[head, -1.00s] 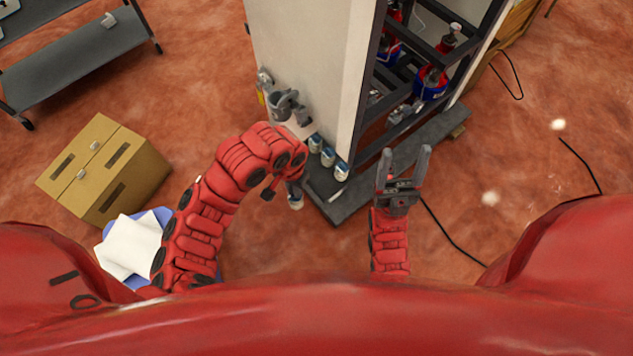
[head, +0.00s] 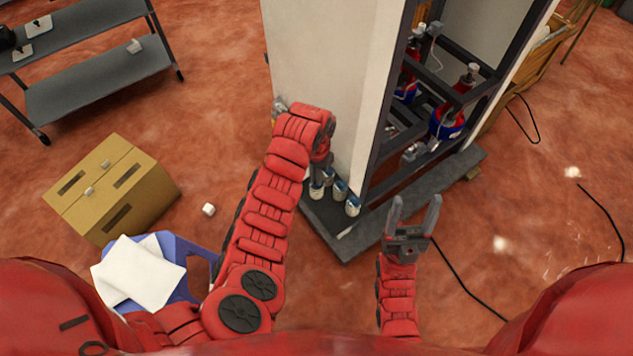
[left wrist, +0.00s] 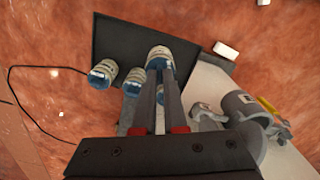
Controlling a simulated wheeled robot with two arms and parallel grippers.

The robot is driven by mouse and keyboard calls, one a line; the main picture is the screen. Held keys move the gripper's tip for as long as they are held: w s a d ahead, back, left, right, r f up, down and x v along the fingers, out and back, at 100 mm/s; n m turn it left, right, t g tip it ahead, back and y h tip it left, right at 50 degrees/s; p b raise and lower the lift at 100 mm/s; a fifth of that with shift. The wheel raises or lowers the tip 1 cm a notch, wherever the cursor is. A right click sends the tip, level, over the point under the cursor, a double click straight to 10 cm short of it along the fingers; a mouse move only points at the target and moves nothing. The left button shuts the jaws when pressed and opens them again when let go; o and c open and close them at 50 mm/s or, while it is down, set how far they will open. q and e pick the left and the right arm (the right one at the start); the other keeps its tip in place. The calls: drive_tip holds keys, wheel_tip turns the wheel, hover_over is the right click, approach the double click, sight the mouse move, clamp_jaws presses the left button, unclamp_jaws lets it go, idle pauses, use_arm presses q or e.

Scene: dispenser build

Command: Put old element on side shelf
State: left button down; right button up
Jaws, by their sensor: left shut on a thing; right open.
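My left gripper (head: 319,172) is low beside the pale cabinet's side, above the dark ledge (head: 349,246) at its foot. In the left wrist view its fingers (left wrist: 160,72) are shut on a pale ribbed cylinder with blue, the element (left wrist: 160,53). Similar white-and-blue cylinders (head: 352,206) stand close by on the ledge; they also show in the left wrist view (left wrist: 103,72). I cannot tell whether the held element touches the ledge. A grey pipe-like housing (left wrist: 245,105) is on the cabinet's side. My right gripper (head: 412,222) is open and empty, right of the ledge.
The cabinet (head: 325,70) has an open dark frame with red-and-blue parts (head: 447,122). A grey wheeled cart (head: 100,80), a cardboard box (head: 112,190) and a blue bin with white sheets (head: 145,275) are at left. A black cable (head: 465,280) lies on the floor at right.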

sight(317, 187)
use_arm(q)
drive_tip(key=shift+w+f, duration=0.1)
drive_tip(key=shift+w, duration=0.05)
drive_tip(key=shift+f, duration=0.6)
drive_tip(key=shift+f+p, duration=0.4)
drive_tip(key=shift+f, duration=0.7)
drive_tip(key=shift+f, duration=0.2)
drive_tip(key=c, duration=1)
unclamp_jaws()
